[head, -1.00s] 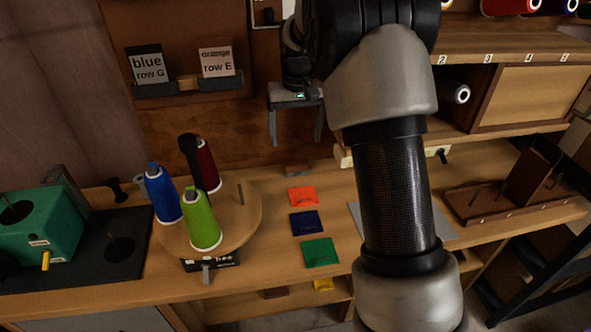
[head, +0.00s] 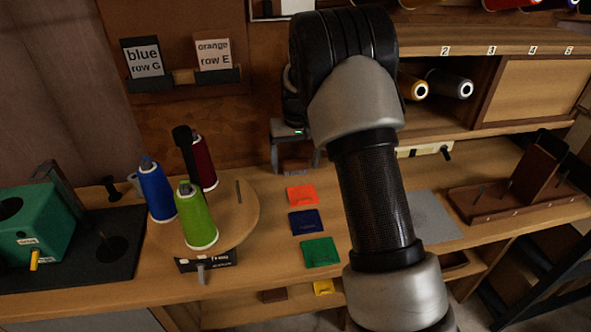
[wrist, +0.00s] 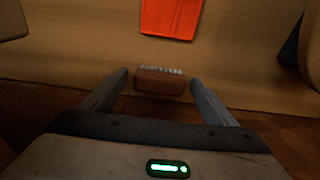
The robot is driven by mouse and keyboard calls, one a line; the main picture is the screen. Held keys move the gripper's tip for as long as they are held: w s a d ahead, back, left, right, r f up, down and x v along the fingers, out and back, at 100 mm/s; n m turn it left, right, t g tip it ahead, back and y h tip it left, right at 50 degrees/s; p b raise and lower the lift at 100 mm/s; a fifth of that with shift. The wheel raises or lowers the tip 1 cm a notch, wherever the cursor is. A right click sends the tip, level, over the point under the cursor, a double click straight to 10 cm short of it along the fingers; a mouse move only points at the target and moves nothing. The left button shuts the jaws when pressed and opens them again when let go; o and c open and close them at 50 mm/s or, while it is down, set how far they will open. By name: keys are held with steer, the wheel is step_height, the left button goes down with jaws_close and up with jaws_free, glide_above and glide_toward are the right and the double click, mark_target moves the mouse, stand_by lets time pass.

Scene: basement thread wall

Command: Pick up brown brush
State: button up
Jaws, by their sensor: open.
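The brown brush (wrist: 160,84) lies on the wooden bench near its back edge, with its pale bristles toward the orange packet. In the wrist view it sits between the tips of my open gripper (wrist: 159,86), with a gap on each side. In the head view my gripper (head: 295,161) points down at the back of the bench, fingers apart and empty. Only a small part of the brush (head: 296,172) shows there, low between the fingers.
An orange packet (head: 302,195), a navy packet (head: 306,222) and a green packet (head: 320,251) lie in front of the brush. A round wooden turntable (head: 245,215) with thread cones stands to the left. A grey mat (head: 432,215) lies right.

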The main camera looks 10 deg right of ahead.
mark_target(295, 161)
steer(key=c, duration=1.1)
step_height(295, 161, up, 10)
steer(key=p, duration=0.2)
steer(key=shift+r+p, duration=0.1)
steer(key=shift+p, duration=0.25)
